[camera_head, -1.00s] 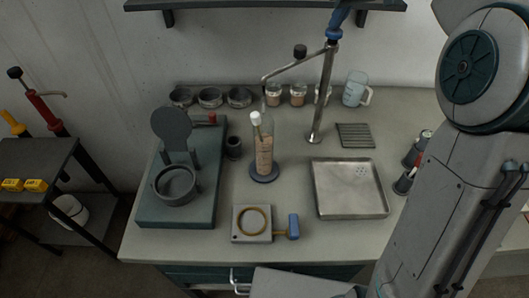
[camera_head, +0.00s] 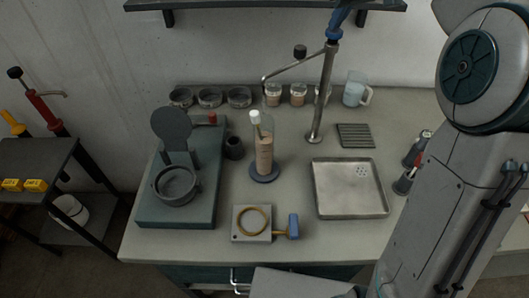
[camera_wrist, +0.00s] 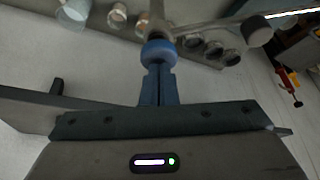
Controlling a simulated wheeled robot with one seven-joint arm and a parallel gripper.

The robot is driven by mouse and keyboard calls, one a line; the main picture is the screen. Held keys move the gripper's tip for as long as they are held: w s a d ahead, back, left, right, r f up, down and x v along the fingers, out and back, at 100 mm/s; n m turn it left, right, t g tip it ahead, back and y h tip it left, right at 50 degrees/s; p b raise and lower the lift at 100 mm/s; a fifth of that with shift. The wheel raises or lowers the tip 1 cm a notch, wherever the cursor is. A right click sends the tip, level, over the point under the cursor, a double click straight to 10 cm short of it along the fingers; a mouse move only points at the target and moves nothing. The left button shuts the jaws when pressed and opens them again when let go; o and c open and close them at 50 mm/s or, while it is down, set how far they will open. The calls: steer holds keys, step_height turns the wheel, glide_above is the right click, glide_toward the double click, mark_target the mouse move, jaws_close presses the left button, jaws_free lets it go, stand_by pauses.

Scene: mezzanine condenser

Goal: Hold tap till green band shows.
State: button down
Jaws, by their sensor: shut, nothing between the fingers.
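The tap is a tall steel column (camera_head: 324,95) on the bench with a side spout (camera_head: 290,68) reaching left and a blue knob (camera_head: 333,34) on top. The knob also shows in the wrist view (camera_wrist: 158,51). My gripper (camera_head: 338,21), shut and empty, has its blue fingertips (camera_wrist: 159,70) right at the knob from above; they seem to touch it. A clear cylinder (camera_head: 264,150) on a dark round base holds tan material and a white-topped stick (camera_head: 255,118). The spout end is behind and above it. I see no green band on the cylinder or tap.
A steel tray (camera_head: 350,205) lies right of the cylinder, a dark rack (camera_head: 355,134) behind it. A teal device (camera_head: 150,205) with a round pot stands left. A small block with a ring (camera_head: 252,238) is in front. Jars and a jug (camera_head: 356,90) line the back wall.

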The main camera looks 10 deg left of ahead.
step_height(320, 180, up, 5)
steer(key=p, duration=0.4)
steer(key=shift+f, duration=0.2)
stand_by(0.7)
